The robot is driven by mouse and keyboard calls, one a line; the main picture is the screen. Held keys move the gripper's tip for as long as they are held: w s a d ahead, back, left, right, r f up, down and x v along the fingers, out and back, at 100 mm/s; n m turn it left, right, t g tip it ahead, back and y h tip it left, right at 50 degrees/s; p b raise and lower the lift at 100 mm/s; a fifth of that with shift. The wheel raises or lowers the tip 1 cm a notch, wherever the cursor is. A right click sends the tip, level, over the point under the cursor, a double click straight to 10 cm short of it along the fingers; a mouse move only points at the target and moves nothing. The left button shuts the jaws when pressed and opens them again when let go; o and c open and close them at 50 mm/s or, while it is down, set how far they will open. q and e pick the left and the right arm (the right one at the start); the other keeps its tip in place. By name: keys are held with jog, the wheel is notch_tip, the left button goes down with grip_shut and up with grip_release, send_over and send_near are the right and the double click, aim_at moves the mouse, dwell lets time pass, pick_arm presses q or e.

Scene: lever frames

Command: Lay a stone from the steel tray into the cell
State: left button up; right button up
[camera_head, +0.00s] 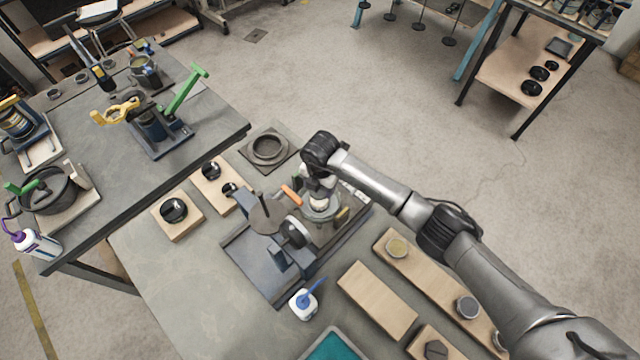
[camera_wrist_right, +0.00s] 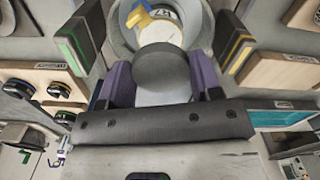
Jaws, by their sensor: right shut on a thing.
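My right gripper (camera_head: 318,192) points down over a blue-grey bench apparatus. In the wrist view its purple fingers (camera_wrist_right: 162,82) are shut on a dark grey round disc (camera_wrist_right: 161,69), which looks like the stone. Behind the disc is a round grey ring-walled vessel (camera_wrist_right: 202,34), which looks like the cell. It holds a pale face with a label and a yellow piece. In the head view the vessel (camera_head: 322,213) is partly covered by my gripper. I cannot tell whether the disc touches it. I cannot pick out the steel tray for certain. My left gripper is not in view.
A square plate with a ring (camera_head: 268,149) lies behind the apparatus. Wooden blocks with black knobs (camera_head: 174,209) stand at its left. A white bottle with a blue stem (camera_head: 303,304), wooden boards (camera_head: 377,300) and a teal-lined tray (camera_head: 334,346) are in front.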

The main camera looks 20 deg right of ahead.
jog(key=shift+f+b, duration=0.85)
jog(key=shift+f, duration=0.65)
jog(key=shift+f+b, duration=0.3)
jog(key=shift+f, duration=0.15)
jog(key=shift+f, duration=0.2)
jog(key=o, duration=1)
jog(key=shift+o, duration=0.2)
